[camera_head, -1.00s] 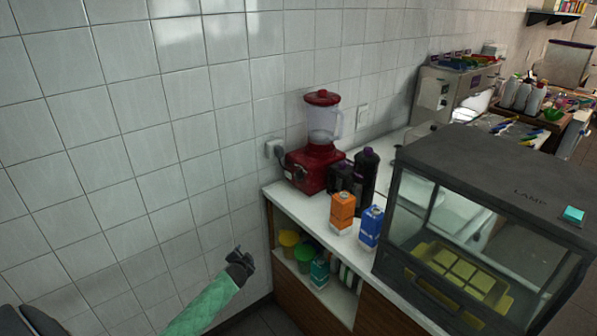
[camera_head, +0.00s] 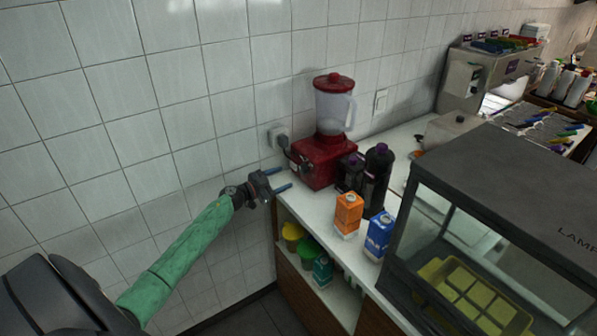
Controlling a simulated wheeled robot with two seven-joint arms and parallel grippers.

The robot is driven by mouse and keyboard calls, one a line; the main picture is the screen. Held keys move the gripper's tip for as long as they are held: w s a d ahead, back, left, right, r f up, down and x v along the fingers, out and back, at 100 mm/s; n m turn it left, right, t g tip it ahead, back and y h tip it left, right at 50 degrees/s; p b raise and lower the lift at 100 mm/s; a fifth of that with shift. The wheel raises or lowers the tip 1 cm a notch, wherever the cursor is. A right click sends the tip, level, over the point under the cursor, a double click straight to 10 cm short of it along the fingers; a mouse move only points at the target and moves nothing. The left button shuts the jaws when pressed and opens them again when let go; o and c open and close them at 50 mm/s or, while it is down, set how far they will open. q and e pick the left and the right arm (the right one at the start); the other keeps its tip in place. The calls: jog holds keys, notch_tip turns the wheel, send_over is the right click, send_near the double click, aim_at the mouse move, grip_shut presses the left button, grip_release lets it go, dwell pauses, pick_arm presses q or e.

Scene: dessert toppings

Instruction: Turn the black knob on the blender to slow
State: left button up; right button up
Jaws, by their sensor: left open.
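The blender has a red base (camera_head: 325,160), a clear jar (camera_head: 334,108) and a red lid. It stands upright at the wall end of the white counter. A small dark knob (camera_head: 303,167) shows on the left face of the base; its setting is too small to read. My left gripper (camera_head: 280,179) is open and empty, just left of the base at about the counter's edge. Its two fingers point toward the blender and appear apart from the knob. My right gripper is not in view.
Dark bottles (camera_head: 377,178), an orange carton (camera_head: 348,213) and a blue carton (camera_head: 379,236) stand right of and in front of the blender. A glass display case (camera_head: 480,235) fills the right. A wall outlet (camera_head: 278,135) with a plug is behind the gripper.

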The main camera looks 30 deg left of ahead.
aim_at(301, 170)
pick_arm(q)
jog(key=shift+w+d, duration=0.2)
jog(key=shift+w, duration=0.35)
jog(key=p+x, duration=0.2)
jog(key=x, duration=0.3)
jog(key=shift+r, duration=0.1)
jog(key=shift+p+x, duration=0.4)
jog(key=shift+x, duration=0.4)
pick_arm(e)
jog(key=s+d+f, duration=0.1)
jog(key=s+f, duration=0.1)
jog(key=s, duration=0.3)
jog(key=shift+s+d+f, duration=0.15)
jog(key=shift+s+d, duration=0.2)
pick_arm(q)
jog(key=shift+c, duration=0.3)
jog(key=c, duration=0.9)
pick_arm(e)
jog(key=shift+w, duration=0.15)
